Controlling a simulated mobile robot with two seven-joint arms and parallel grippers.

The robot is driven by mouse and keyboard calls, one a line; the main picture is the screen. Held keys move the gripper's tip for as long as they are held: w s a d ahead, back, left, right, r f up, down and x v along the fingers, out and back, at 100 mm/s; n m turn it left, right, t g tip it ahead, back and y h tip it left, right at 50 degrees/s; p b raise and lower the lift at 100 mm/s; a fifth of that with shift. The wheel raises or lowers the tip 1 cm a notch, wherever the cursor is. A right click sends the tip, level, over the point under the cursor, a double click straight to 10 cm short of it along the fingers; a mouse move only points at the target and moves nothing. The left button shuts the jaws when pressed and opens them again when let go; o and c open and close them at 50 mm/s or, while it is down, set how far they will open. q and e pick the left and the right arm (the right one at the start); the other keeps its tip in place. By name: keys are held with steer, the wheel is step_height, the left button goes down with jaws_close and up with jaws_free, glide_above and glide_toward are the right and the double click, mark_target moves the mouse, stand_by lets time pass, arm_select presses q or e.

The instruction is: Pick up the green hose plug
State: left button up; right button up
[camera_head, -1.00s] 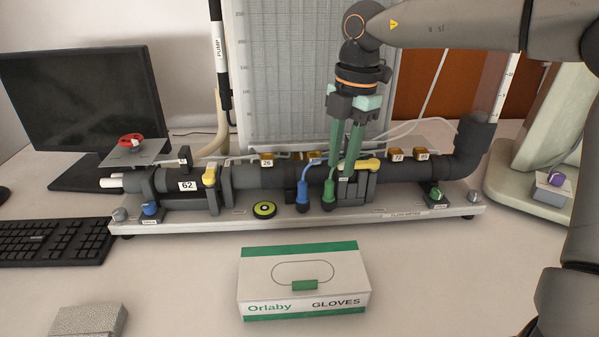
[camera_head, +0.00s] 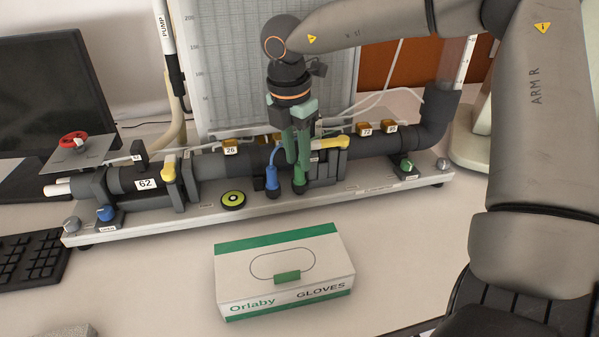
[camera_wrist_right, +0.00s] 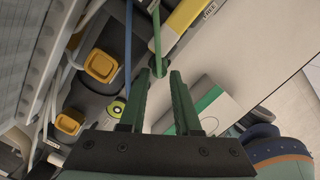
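The green hose plug (camera_head: 299,187) stands upright on the front of the manometer board, just right of a blue hose plug (camera_head: 272,180). My right gripper (camera_head: 297,162) points down with its green fingertips right at the top of the green plug, overlapping it in the head view. In the right wrist view, the fingers of the gripper (camera_wrist_right: 160,76) are apart, with a clear gap between them. The green hose (camera_wrist_right: 157,35) runs down to just beyond this gap. I cannot tell whether the fingers touch the plug. My left gripper is out of view.
A dark pipe (camera_head: 208,166) with yellow-handled valves runs along the board behind the plugs. A box of gloves (camera_head: 325,262) lies in front. A round green-and-black level (camera_head: 233,199) is to the left. A monitor (camera_head: 60,95) stands at the far left.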

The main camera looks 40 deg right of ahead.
mark_target(299, 166)
steer(key=f, duration=0.3)
steer(key=shift+w+d+f, duration=0.1)
steer(key=shift+d+f, duration=0.05)
steer(key=shift+d, duration=0.2)
jaws_close()
